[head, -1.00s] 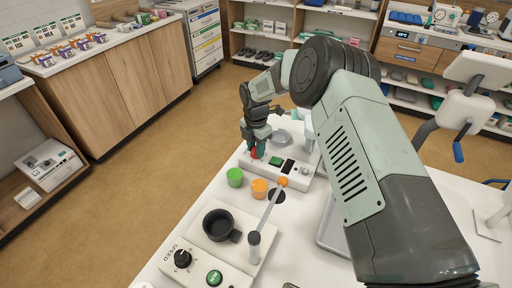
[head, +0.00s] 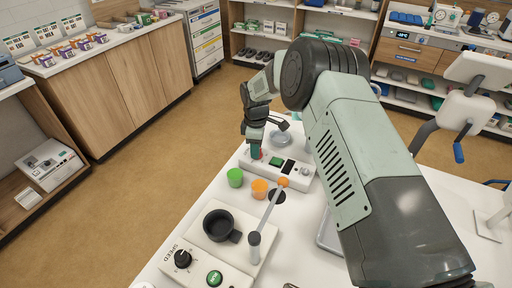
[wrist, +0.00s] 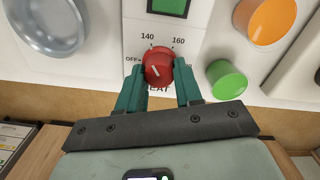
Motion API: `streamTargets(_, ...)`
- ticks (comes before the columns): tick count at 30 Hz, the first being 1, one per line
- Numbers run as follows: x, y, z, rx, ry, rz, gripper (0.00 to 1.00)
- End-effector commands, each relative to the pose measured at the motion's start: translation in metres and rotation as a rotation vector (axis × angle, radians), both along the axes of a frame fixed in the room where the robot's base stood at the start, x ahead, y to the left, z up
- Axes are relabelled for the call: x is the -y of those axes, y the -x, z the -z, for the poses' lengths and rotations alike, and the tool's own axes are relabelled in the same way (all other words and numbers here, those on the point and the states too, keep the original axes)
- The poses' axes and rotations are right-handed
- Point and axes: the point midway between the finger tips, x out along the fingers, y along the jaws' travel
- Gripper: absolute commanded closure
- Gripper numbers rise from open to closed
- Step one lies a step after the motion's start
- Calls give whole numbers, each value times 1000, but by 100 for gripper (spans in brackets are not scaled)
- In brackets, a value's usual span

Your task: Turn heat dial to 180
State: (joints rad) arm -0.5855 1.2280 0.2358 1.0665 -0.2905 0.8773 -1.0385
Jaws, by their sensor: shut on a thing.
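The heat dial (wrist: 157,66) is a round red knob on a white panel, with a short white line on its face. Labels 140 and 160 show above it, OFF at its left, and HEAT below, partly covered. No 180 label is readable. The line slants between upper right and lower left; I cannot tell which end points. My gripper (wrist: 160,75) is shut on the dial, one green finger on each side. In the head view my gripper (head: 254,148) reaches down to the far left end of the white control unit (head: 299,177).
A round metal dish (wrist: 48,22) is close to the dial in the wrist view.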

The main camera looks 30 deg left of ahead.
Motion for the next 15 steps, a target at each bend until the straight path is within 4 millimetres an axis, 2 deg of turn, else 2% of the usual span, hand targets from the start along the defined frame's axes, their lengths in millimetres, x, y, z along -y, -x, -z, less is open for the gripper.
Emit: streamTargets(15, 0, -1, 0, 0, 1, 491, 96)
